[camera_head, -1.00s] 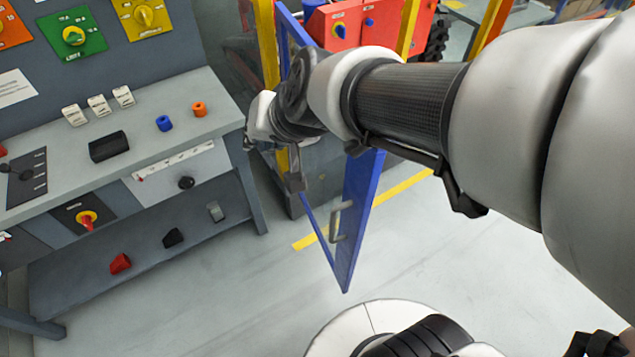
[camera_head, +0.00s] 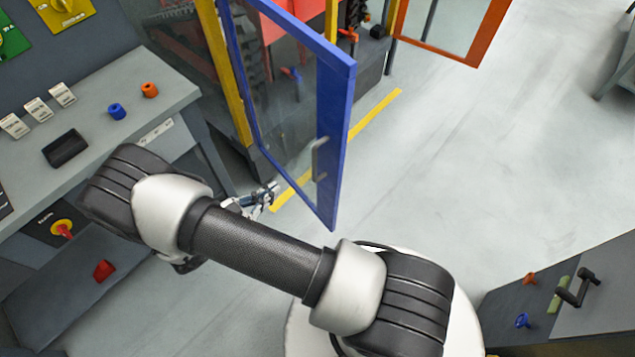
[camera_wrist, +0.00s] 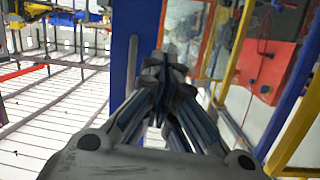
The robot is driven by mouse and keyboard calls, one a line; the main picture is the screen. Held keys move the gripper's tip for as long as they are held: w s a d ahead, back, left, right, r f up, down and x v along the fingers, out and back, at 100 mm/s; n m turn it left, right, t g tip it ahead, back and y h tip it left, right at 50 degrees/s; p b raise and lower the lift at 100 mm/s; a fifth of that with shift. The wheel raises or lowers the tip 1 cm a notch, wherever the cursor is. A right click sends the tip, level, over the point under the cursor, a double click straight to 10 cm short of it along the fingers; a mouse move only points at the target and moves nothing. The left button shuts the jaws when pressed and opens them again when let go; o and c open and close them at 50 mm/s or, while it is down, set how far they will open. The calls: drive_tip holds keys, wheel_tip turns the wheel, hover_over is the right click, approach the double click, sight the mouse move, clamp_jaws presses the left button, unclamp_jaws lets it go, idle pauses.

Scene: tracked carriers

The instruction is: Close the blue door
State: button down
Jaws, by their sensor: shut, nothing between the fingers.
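The blue door (camera_head: 338,130) stands open, its clear pane set in a blue frame, swung out from the yellow post of the cell. A grey handle (camera_head: 320,158) sits on its free-side upright. My gripper (camera_head: 270,190) is low beside the door's lower part, at the left of the free edge. In the wrist view my gripper (camera_wrist: 165,62) is shut and empty, and its fingertips are in front of the blue frame (camera_wrist: 125,60) and the pane. I cannot tell whether the fingers touch the door.
A grey bench (camera_head: 130,90) with small knobs and switches stands at the left. An orange-framed door (camera_head: 455,30) hangs open at the top. A dark cabinet (camera_head: 560,310) is at the lower right. The floor right of the blue door is clear.

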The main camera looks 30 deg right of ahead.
sight(333, 175)
drive_tip(key=s+g+h, duration=0.1)
drive_tip(key=s+h, duration=0.2)
drive_tip(key=s, duration=0.3)
drive_tip(key=shift+m+g, duration=0.3)
drive_tip(key=d+b, duration=0.1)
drive_tip(key=d, duration=0.3)
drive_tip(key=w+d, duration=0.1)
drive_tip(key=d, duration=0.3)
drive_tip(key=w+d+b, duration=0.1)
drive_tip(key=d, duration=0.4)
drive_tip(key=shift+w+d+f+b, duration=0.1)
drive_tip(key=shift+w+f+b, duration=0.05)
drive_tip(key=shift+f+b, duration=0.15)
drive_tip(key=shift+w+d+r, duration=0.1)
drive_tip(key=shift+d, duration=0.5)
drive_tip(key=shift+d+y, duration=0.1)
drive_tip(key=shift+y, duration=0.2)
